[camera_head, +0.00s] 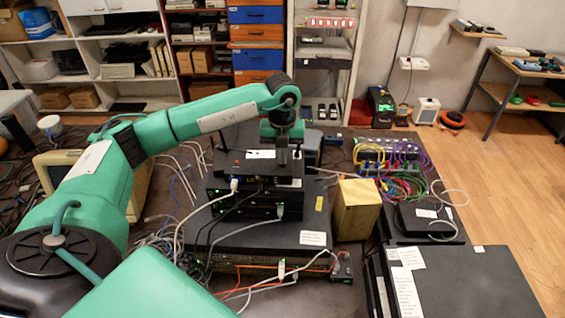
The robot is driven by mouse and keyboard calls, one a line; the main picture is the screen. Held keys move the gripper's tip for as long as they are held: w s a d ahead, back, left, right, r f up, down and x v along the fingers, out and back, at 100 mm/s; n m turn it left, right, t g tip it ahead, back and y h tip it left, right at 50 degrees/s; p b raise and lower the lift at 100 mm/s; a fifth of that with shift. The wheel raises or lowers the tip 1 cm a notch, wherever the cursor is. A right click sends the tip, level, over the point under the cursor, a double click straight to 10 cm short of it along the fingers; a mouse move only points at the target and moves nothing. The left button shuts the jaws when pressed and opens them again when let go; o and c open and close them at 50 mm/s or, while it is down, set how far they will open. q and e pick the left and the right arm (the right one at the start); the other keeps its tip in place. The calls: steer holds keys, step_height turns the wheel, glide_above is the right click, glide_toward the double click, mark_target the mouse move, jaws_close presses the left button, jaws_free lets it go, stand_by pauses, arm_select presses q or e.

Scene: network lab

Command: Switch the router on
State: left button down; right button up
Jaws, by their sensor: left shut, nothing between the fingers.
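A black router-like box with short upright antennas (235,166) lies on top of a stack of dark network devices, in the middle of the view. It has a white label on top. My left arm reaches over from the left, and my left gripper (283,158) points down at the right part of this box. The gripper is shut and holds nothing. I cannot tell whether its tips touch the box. The power switch is not discernible, and the gripper hides part of the box. My right gripper is not in view.
Cables hang from the stacked devices (262,207) in front. A yellowish box (356,209) stands to the right. Further right are coloured cables (405,160) and another flat black device (425,220). A beige monitor (60,170) is partly behind my left arm.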

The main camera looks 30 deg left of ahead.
arm_select(q)
steer(key=shift+f, duration=0.4)
steer(key=shift+r, duration=0.7)
steer(key=shift+r+p, duration=1.5)
steer(key=shift+r, duration=1.35)
steer(key=shift+f, duration=0.1)
